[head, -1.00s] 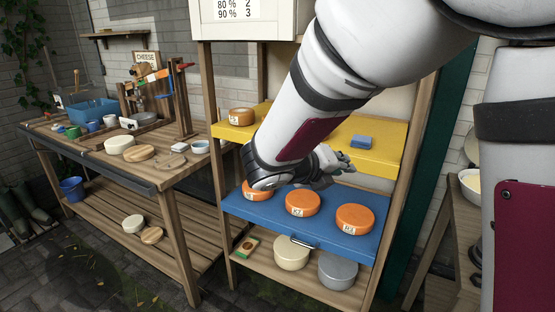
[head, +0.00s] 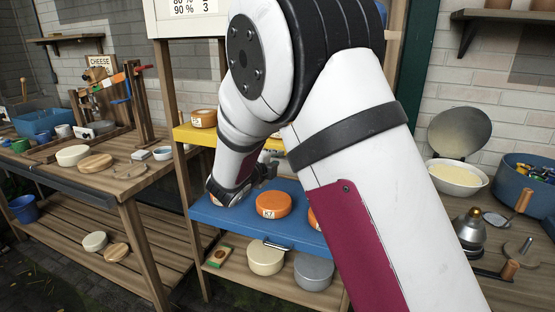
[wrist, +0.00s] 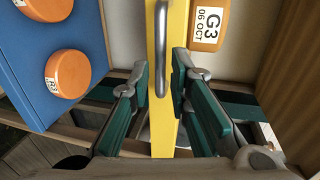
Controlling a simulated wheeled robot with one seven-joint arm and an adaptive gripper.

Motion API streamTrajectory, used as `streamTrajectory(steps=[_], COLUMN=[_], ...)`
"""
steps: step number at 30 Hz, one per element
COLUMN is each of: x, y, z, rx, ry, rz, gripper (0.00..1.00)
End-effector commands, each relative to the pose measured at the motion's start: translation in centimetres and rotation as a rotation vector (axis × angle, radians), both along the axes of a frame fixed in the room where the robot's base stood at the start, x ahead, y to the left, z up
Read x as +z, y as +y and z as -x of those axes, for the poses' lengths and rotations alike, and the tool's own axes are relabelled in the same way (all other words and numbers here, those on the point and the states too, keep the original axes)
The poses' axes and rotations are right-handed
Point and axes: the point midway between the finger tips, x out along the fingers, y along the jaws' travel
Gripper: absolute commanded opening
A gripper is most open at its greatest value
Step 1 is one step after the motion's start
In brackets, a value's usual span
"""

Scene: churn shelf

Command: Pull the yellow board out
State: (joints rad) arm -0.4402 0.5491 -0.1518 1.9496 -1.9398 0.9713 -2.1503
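The yellow board (head: 188,134) is the upper board in the shelf; my arm hides most of it in the head view. In the wrist view the yellow board (wrist: 164,125) shows edge-on, with a grey metal handle (wrist: 162,55) on its front edge. My gripper (wrist: 163,78) is open, with one finger on each side of the handle and board edge. I see gaps beside the handle, so nothing is gripped. In the head view my gripper is partly hidden behind my arm. An orange cheese (head: 203,118) sits on the yellow board; a labelled cheese (wrist: 207,22) shows in the wrist view.
A blue board (head: 288,226) lies below, with orange cheeses (head: 273,204) and its own handle. A cream cheese (head: 266,258) and a grey one (head: 313,271) are on the bottom shelf. A workbench (head: 120,190) stands left, and a table with a bowl (head: 457,176) stands right.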

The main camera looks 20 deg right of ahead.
Motion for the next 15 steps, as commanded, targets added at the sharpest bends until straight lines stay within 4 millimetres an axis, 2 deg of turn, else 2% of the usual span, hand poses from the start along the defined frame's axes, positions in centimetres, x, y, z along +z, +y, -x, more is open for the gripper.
streamTrajectory(steps=[6,15], x=[-0.6,-0.8], y=[-1.7,-2.1], z=[-2.2,-2.9], rx=[-0.001,0.0], ry=[0.0,0.0], rz=[-0.001,0.0], gripper=[0.18,0.18])
